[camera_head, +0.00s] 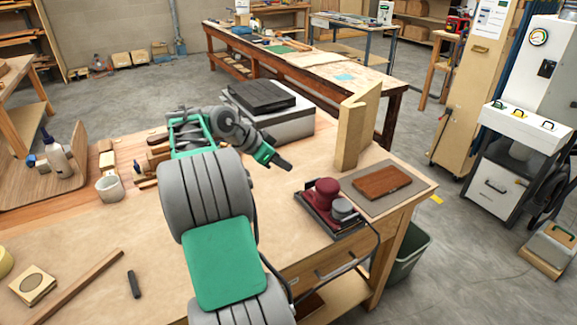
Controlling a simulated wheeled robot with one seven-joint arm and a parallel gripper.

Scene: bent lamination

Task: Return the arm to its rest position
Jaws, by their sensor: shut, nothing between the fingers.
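My arm reaches up from the bottom centre over the workbench (100,245), its grey and green links bending to the right. My gripper (288,166) is at the arm's end, above the bench, left of the red sander and in front of the dark-topped box. Its dark fingers are together with nothing visible between them. The arm hides part of the bench's middle.
A red sander (326,190) on a dark tray and a brown wood block (382,181) lie to the right. An upright wooden piece (352,130) and a dark-topped box (262,97) stand behind. A bottle (55,158) and cup (110,188) are left.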

